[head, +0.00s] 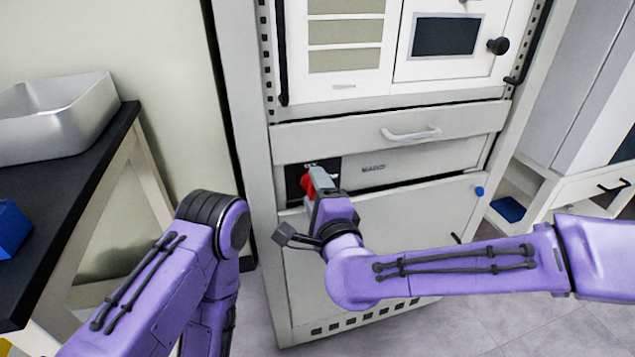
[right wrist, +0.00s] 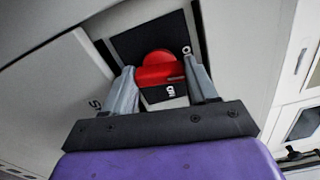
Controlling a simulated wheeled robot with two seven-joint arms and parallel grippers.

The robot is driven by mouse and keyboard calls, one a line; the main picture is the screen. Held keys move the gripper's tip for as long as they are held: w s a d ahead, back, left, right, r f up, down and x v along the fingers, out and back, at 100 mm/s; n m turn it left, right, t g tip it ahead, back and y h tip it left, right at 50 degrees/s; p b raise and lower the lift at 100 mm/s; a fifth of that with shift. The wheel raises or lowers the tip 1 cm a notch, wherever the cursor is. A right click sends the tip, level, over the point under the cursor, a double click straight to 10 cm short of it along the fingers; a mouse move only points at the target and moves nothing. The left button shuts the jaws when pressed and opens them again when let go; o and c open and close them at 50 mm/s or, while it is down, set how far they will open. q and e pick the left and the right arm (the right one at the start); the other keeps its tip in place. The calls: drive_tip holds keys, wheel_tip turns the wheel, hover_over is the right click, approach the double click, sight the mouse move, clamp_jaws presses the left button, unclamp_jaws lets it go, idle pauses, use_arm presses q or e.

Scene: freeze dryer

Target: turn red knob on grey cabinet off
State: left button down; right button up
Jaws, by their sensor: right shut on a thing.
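The red knob (head: 306,186) is on a black panel at the left of the grey cabinet (head: 432,157), below the drawer with the handle. In the right wrist view the red knob (right wrist: 157,66) lies between the two grey fingers, with small white markings on the black plate (right wrist: 135,43) around it. My right gripper (head: 314,180) is shut on the knob, and it also shows in the right wrist view (right wrist: 161,78). The fingers cover the knob's sides. My left arm is at the lower left; its gripper is out of view.
A drawer handle (head: 410,133) juts out above the knob. A black-topped table (head: 75,190) with a metal basin (head: 60,118) stands at the left. Floor shows at the lower right.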

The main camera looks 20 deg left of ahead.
drive_tip(key=shift+w+r+n+p, duration=0.15)
drive_tip(key=shift+n+p, duration=0.3)
drive_tip(key=shift+n, duration=0.45)
drive_tip(key=shift+d, duration=0.1)
drive_tip(key=o, duration=1.1)
drive_tip(key=shift+c, duration=0.2)
drive_tip(key=p+v, duration=0.1)
drive_tip(key=v, duration=0.9)
drive_tip(key=shift+s, duration=0.3)
drive_tip(key=shift+d+n, duration=0.1)
drive_tip(key=shift+n, duration=0.2)
